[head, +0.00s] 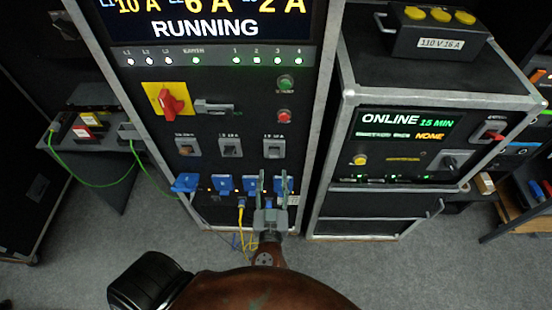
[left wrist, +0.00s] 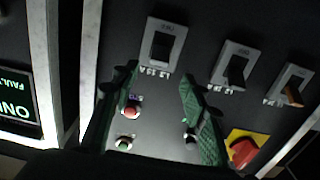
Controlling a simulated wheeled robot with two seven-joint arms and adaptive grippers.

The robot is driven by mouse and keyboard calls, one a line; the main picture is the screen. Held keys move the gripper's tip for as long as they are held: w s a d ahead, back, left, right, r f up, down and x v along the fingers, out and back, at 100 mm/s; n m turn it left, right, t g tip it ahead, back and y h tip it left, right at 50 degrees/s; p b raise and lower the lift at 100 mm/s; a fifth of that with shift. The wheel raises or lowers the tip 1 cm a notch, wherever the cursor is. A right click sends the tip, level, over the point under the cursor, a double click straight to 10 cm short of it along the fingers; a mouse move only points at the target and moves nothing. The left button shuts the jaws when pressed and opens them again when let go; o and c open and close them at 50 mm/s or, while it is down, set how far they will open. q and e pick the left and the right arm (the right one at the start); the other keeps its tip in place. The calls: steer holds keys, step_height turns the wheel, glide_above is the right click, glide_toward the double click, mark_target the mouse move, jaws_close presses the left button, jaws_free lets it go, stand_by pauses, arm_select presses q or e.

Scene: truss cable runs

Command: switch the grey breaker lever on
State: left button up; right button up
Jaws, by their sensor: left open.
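A row of three breakers crosses the rack front in the head view: a left one (head: 187,147), a middle one (head: 230,147) and a right one (head: 274,147). In the left wrist view, the breaker with a dark lever (left wrist: 162,45) and the middle breaker (left wrist: 235,72) look grey to black, while the third breaker (left wrist: 290,88) has an orange-brown lever. A grey handle (head: 214,105) lies sideways above the row. I cannot tell which is the named lever. My left gripper (head: 273,177) is open and empty below the right breaker; its fingers also show in the left wrist view (left wrist: 160,75).
A red rotary knob (head: 171,102) sits on a yellow plate. A green button (head: 285,83) and red button (head: 284,116) are at right. Blue sockets (head: 223,184) line up below the breakers, with a yellow cable (head: 241,215) hanging down. A second cabinet (head: 376,208) stands right.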

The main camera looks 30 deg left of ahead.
mark_target(274, 154)
arm_select(q)
steer(key=x, duration=0.7)
steer(key=shift+w+p, duration=0.35)
steer(key=shift+p, duration=0.05)
steer(key=shift+a, duration=0.1)
steer(key=shift+c, duration=0.3)
jaws_close()
